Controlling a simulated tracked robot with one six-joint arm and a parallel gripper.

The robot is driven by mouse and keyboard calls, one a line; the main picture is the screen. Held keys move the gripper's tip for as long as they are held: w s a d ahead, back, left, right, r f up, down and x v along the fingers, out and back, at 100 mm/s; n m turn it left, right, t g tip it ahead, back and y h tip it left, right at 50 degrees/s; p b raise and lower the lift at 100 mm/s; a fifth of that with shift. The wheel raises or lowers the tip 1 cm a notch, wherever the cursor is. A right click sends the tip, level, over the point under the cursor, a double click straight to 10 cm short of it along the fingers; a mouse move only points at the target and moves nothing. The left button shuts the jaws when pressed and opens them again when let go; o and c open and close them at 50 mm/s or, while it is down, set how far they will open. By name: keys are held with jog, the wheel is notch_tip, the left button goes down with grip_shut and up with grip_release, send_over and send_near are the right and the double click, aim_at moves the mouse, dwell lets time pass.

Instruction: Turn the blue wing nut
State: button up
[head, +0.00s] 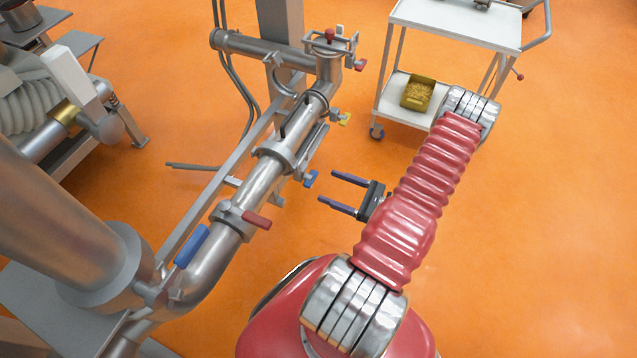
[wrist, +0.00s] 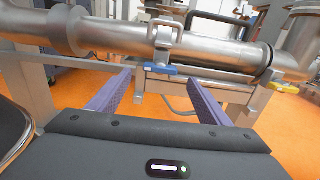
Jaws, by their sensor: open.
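The blue wing nut (head: 311,179) sits on a clamp on the right side of the steel pipe in the head view. In the wrist view the blue wing nut (wrist: 160,70) shows below the pipe, between the far ends of my fingers. My gripper (head: 327,187) is open and empty, its two purple-blue fingers pointing left at the pipe. The fingertips look a little short of the nut, with no contact that I can see. My gripper also fills the lower wrist view (wrist: 157,78).
The steel pipe (head: 232,222) carries a red handle (head: 257,221), a blue handle (head: 192,246) and a yellow wing nut (head: 344,119). A white trolley (head: 455,25) with a yellow bin (head: 418,93) stands at the back right. The orange floor at right is clear.

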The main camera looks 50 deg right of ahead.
aim_at(310, 178)
jog(key=shift+x, duration=2.6)
jog(key=c, duration=1)
jog(key=shift+a, duration=0.15)
jog(key=shift+c, duration=0.2)
